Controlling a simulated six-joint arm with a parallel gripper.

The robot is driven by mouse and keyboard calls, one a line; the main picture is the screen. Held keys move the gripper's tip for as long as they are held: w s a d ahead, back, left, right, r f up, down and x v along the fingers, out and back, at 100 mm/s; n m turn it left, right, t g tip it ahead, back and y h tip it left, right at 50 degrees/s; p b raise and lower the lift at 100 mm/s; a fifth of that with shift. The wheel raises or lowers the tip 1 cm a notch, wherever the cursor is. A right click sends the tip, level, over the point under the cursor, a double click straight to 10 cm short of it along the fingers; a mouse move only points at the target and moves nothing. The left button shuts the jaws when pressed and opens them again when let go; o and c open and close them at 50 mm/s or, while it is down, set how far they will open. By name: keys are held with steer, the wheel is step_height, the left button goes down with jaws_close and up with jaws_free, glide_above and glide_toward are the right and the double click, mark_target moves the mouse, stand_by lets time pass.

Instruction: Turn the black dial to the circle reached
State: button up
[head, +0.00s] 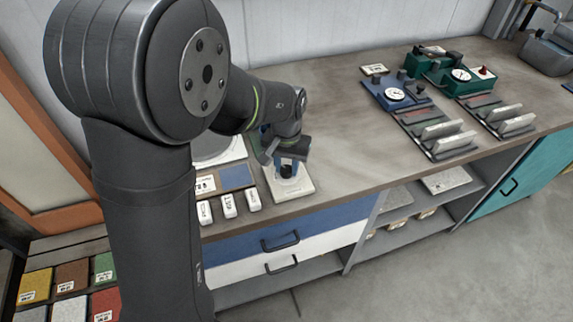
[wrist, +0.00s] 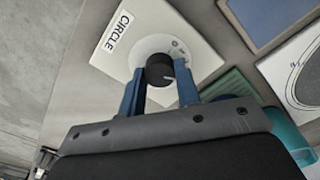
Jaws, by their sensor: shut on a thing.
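The black dial (wrist: 160,70) sits on a pale square plate (wrist: 108,60) with a label reading CIRCLE. A light disc with small marks surrounds the dial, and the dial has a white pointer line. My gripper (wrist: 158,80) has its two blue fingers on either side of the dial and is shut on it. In the head view my gripper (head: 287,166) points down over the plate (head: 297,190) near the counter's front edge. The dial (head: 287,172) shows there as a dark spot, partly hidden by the fingers.
White labelled blocks (head: 228,205) and a blue panel (head: 236,178) lie left of the plate. A round white dial board (head: 222,150) is behind them. Blue (head: 382,92) and green (head: 474,80) devices and metal racks (head: 437,135) stand farther right. The counter between is clear.

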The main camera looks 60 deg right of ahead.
steer(key=m, duration=0.4)
steer(key=shift+m, duration=0.3)
steer(key=m, duration=0.3)
steer(key=shift+m, duration=0.4)
steer(key=m, duration=0.3)
steer(key=shift+r+m, duration=0.1)
steer(key=shift+m, duration=2)
steer(key=o, duration=1)
